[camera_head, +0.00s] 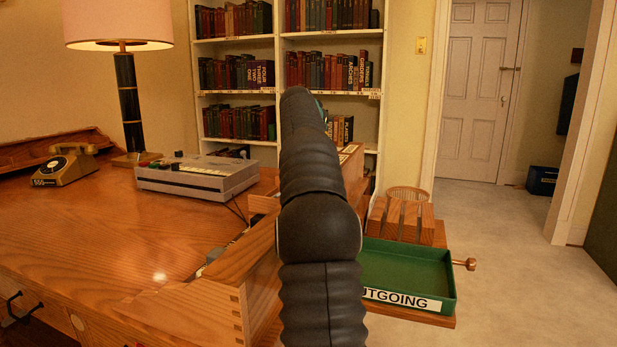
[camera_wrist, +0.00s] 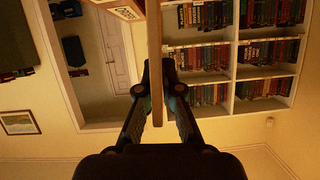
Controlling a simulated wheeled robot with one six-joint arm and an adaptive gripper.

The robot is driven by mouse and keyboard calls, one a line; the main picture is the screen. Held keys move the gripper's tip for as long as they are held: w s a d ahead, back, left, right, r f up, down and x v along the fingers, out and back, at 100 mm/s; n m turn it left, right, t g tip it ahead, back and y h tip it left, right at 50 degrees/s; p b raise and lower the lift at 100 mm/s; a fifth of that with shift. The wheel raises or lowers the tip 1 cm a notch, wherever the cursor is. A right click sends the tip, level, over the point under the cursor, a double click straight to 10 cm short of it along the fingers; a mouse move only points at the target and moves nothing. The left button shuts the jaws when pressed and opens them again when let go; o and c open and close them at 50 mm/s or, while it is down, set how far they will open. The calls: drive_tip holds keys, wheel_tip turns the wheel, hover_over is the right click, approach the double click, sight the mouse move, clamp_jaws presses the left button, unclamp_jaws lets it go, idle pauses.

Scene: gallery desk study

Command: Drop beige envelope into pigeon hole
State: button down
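In the wrist view my gripper (camera_wrist: 157,80) has its two dark fingers closed on a thin, tan, flat piece seen nearly edge-on, which looks like the beige envelope (camera_wrist: 155,40). It runs from between the fingers up to the picture's top edge. In the head view my arm hides the gripper and the envelope. A wooden piece with pale labels (camera_head: 349,149) shows partly behind my arm, at the desk's right side; I cannot tell whether it is the pigeon hole. A wooden slotted rack (camera_head: 402,220) stands to the right of my arm.
A green OUTGOING tray (camera_head: 407,272) sits in front of the slotted rack. The desk (camera_head: 120,225) carries a telephone (camera_head: 64,169), a lamp (camera_head: 128,100) and a grey machine (camera_head: 198,174). A bookcase (camera_head: 283,45) stands behind.

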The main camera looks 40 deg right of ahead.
drive_tip(key=shift+f+b, duration=1.15)
drive_tip(key=shift+f, duration=0.65)
drive_tip(key=c, duration=1.2)
unclamp_jaws()
drive_tip(key=shift+c, duration=0.2)
drive_tip(key=v, duration=1.2)
